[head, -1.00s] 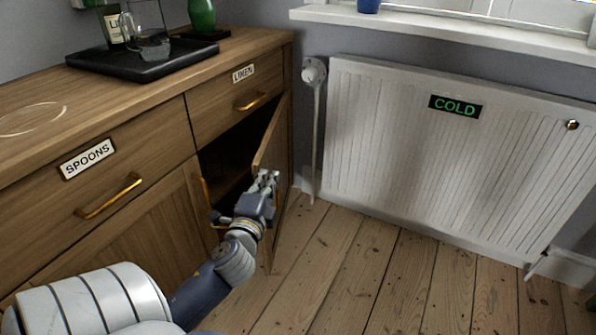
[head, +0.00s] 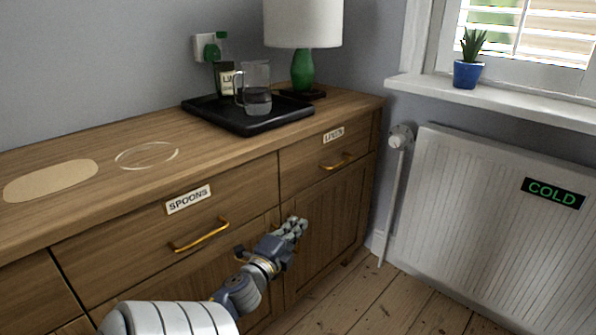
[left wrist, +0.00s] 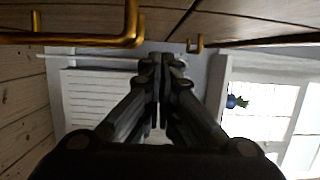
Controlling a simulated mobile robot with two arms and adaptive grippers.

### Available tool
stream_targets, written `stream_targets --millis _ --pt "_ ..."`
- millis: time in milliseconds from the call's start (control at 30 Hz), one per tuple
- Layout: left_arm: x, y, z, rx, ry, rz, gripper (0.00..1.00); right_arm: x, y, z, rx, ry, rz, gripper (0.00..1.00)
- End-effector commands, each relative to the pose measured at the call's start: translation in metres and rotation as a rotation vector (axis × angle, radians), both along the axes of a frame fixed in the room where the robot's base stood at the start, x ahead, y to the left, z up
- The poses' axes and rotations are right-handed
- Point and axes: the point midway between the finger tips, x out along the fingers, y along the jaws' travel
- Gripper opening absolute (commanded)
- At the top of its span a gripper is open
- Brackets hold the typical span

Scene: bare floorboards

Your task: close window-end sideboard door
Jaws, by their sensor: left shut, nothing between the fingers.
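The window-end sideboard door (head: 335,215), a wooden panel below the LINEN drawer (head: 325,155), looks flush with the sideboard front in the head view. My left gripper (head: 297,226) is in front of this door near its left edge, its fingers together and empty. Whether the fingertips touch the door cannot be told. The gripper and wrist hide part of the door's left side. In the left wrist view the shut fingers (left wrist: 160,62) point along the sideboard front, with a brass handle (left wrist: 100,38) close by. My right gripper is not in view.
On the sideboard top stand a black tray (head: 200,108) with a glass jug (head: 257,90), and a green-based lamp (head: 303,72). A white radiator (head: 480,200) marked COLD stands at right. Bare floorboards (head: 420,305) lie between it and the sideboard.

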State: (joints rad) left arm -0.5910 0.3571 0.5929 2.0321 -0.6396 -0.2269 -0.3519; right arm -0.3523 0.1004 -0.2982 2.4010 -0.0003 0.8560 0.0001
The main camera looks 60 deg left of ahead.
Motion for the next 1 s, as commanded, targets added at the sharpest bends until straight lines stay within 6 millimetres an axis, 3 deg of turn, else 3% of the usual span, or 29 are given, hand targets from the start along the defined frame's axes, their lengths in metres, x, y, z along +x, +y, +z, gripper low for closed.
stream_targets --millis 367,800,1000 --pt "-0.007 -0.004 -0.001 -0.002 0.003 0.001 0.0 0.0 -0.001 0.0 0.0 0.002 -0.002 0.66" --pt "-0.077 -0.045 -0.002 -0.004 0.002 0.004 0.0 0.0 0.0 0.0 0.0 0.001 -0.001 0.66" --pt "-0.097 -0.057 -0.001 -0.002 0.001 0.003 0.0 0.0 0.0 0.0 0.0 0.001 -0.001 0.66"
